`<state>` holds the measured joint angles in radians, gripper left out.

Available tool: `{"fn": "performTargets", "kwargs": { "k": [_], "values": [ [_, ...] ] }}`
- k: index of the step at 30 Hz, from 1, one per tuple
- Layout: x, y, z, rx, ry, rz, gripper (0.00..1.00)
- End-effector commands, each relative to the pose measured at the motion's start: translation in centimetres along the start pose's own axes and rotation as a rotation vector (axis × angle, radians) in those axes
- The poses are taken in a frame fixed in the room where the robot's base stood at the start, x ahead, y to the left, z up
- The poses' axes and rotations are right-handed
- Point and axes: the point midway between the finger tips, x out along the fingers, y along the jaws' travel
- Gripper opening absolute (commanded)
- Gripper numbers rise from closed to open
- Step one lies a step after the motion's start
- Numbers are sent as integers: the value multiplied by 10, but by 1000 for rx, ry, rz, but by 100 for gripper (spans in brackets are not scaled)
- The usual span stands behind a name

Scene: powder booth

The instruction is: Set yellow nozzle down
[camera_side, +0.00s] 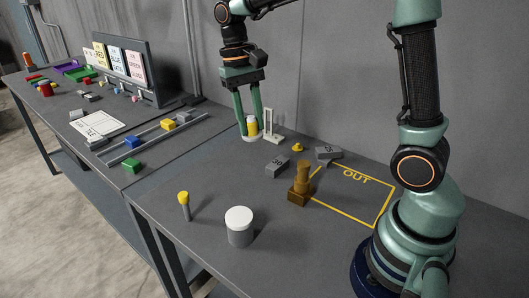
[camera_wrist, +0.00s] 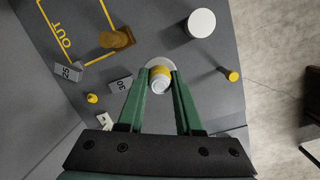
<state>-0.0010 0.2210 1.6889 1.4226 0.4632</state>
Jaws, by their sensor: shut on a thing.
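My gripper (camera_side: 251,130) is shut on a small yellow and white piece, the yellow nozzle (camera_side: 253,125), at the far side of the near table. In the wrist view the nozzle (camera_wrist: 160,79) sits between the green fingertips (camera_wrist: 160,82), its white end toward the camera. A pale round disc (camera_wrist: 161,63) shows just beyond it, partly hidden by the nozzle and fingers. I cannot tell whether the nozzle touches the disc.
A white stand (camera_side: 271,127) is close right of my gripper. Grey blocks (camera_side: 277,166), a small yellow piece (camera_side: 298,147), a brown fixture (camera_side: 299,187), a white-topped cylinder (camera_side: 239,230) and a yellow-topped pin (camera_side: 185,205) stand around.

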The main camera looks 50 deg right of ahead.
Motion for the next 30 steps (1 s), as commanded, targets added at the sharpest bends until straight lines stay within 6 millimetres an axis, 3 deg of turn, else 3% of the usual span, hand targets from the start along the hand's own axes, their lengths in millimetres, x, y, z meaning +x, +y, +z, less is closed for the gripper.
{"fn": "performTargets", "kwargs": {
  "k": [6,12,16,24,30],
  "values": [
    [-50,-1,-2,-106,8,-3,0],
    [-71,1,1,-170,4,-2,0],
    [-55,2,4,-216,0,0,0],
    [8,8,16,-367,5,-2,0],
    [39,13,26,-444,10,-3,0]
  ]
}}
